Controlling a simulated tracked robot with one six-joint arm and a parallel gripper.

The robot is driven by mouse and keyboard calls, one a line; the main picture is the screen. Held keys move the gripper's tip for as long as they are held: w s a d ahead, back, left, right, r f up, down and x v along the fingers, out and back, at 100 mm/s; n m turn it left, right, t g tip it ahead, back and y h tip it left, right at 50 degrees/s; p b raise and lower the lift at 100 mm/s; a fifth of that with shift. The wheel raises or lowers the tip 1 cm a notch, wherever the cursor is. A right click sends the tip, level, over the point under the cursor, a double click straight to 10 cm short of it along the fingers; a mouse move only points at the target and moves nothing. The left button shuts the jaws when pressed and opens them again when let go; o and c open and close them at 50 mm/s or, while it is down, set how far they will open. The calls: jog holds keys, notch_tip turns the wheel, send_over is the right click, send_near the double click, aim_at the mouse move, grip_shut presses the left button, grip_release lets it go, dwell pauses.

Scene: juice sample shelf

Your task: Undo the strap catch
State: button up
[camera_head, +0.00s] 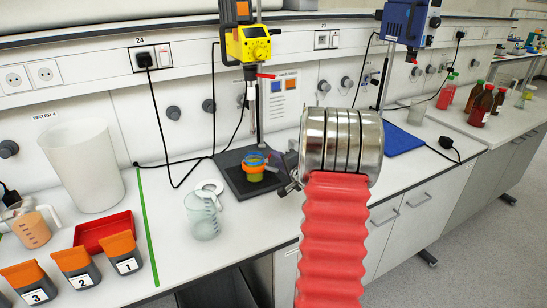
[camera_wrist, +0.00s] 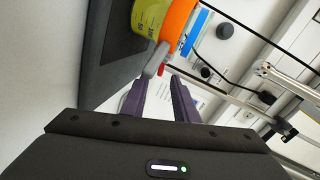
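A small yellow-green vessel (camera_head: 254,176) with an orange strap (camera_head: 253,167) around it stands on the black base of the stirrer stand. In the wrist view the vessel (camera_wrist: 148,17) and its orange strap (camera_wrist: 180,20) are close at the top. A grey lever-like catch (camera_wrist: 155,60) with a small red part (camera_wrist: 161,70) sticks out from the strap. My gripper's purple fingers (camera_wrist: 159,82) are apart, with their tips just short of the catch. I see nothing held between them. In the head view my arm hides most of the gripper.
The stand (camera_head: 260,95) with a yellow stirrer head (camera_head: 249,43) rises behind the vessel. Numbered bins and a red tray (camera_head: 103,232) are far left.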

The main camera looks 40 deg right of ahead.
aim_at(270, 156)
jog(key=shift+x, duration=2.5)
jog(key=shift+c, duration=0.3)
grip_shut()
